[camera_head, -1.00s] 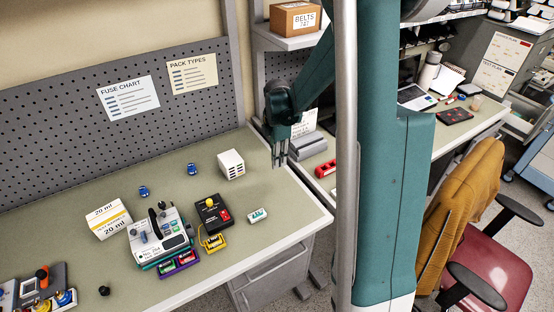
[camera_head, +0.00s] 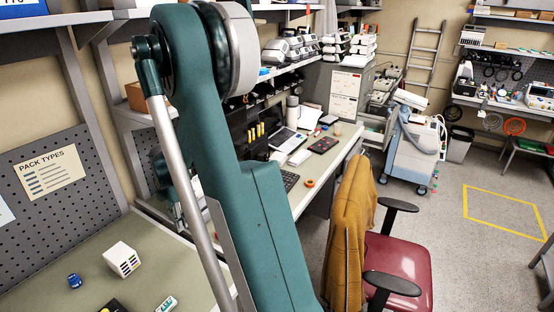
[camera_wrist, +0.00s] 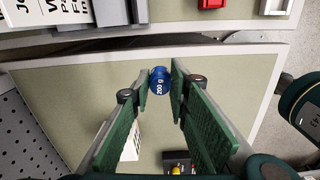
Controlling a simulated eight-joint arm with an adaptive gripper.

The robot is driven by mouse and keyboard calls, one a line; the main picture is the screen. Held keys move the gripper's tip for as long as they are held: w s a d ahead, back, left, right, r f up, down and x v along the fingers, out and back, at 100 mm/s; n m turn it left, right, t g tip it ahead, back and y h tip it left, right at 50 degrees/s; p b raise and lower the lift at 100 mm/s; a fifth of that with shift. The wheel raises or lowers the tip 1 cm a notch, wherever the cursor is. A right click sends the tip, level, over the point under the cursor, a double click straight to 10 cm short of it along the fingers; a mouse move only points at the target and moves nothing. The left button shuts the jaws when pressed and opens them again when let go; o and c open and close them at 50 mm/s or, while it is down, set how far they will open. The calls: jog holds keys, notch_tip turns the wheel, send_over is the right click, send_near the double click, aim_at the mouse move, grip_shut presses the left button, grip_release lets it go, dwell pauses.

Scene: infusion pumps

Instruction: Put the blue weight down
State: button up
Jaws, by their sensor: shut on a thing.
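A blue weight marked 200 g (camera_wrist: 160,82) is between the fingertips of my gripper (camera_wrist: 160,76) in the wrist view. My gripper is shut on it, with the green bench top (camera_wrist: 75,95) below.
The white box also shows behind the left finger in the wrist view (camera_wrist: 132,145). A yellow-and-black device (camera_wrist: 178,163) is at the bottom. Beyond a gap lies a second bench with a red thing (camera_wrist: 211,3). The bench around the weight looks clear.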

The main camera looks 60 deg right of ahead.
jog(key=d+n, duration=0.1)
jog(key=d, duration=4.3)
jog(key=shift+w+d+b, duration=0.25)
jog(key=shift+d+b, duration=0.05)
jog(key=shift+d, duration=0.05)
jog(key=shift+f, duration=3.15)
jog(key=shift+f, duration=0.1)
jog(key=shift+f, duration=1.75)
jog(key=shift+f, duration=0.15)
jog(key=o, duration=1)
